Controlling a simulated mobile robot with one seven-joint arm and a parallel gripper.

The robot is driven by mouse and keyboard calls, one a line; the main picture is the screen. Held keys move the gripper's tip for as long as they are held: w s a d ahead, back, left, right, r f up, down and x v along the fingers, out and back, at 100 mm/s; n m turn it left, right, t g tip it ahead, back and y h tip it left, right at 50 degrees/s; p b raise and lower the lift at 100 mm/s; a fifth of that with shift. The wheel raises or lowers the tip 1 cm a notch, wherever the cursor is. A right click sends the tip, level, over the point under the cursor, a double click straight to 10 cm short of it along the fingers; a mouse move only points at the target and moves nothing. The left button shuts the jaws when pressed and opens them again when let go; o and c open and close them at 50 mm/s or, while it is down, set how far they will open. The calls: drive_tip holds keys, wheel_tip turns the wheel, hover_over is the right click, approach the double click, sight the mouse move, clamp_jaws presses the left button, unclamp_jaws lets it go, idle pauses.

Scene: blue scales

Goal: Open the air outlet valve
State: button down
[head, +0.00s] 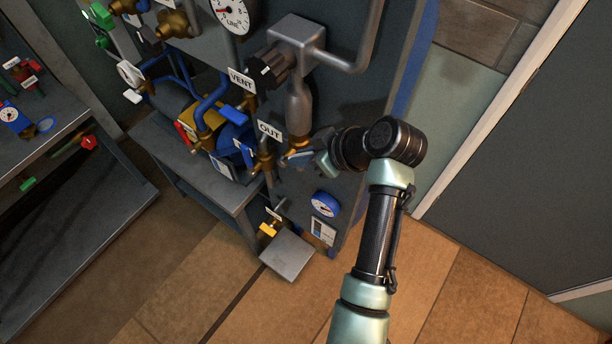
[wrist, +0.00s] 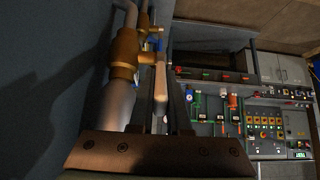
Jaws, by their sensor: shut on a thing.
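The air outlet valve is the brass valve (head: 298,142) beside the white OUT label (head: 268,131), below a thick grey vertical pipe on the panel. My gripper (head: 304,157) reaches it from the right and is shut on its lever handle. In the wrist view the brass valve body (wrist: 126,50) stands at upper left, and the pale lever handle (wrist: 160,82) runs down between my fingers. The handle's lower end and the fingertip contact are partly hidden, and I cannot tell the exact handle angle.
A VENT label (head: 241,79), a dark knob (head: 272,67) and a round gauge (head: 232,14) are above. A yellow-handled valve (head: 268,230) and a blue gauge (head: 325,204) are below. A grey workbench (head: 75,205) stands at left. The floor at right is clear.

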sight(292, 155)
drive_tip(key=shift+w+a+r+g+h+p, duration=0.45)
drive_tip(key=shift+a+r+g+h+p, duration=0.15)
drive_tip(key=shift+r+g+h+p, duration=0.3)
drive_tip(key=shift+w+a+h+p, duration=0.35)
drive_tip(key=shift+h+p, duration=0.15)
drive_tip(key=shift+h, duration=0.3)
drive_tip(key=shift+f+g, duration=0.1)
drive_tip(key=shift+g, duration=0.2)
drive_tip(key=c, duration=0.9)
unclamp_jaws()
drive_tip(key=p+v, duration=0.1)
drive_tip(key=v, duration=1.1)
drive_tip(key=shift+a, duration=0.1)
drive_tip(key=shift+s+r, duration=0.15)
drive_tip(key=shift+r, duration=0.3)
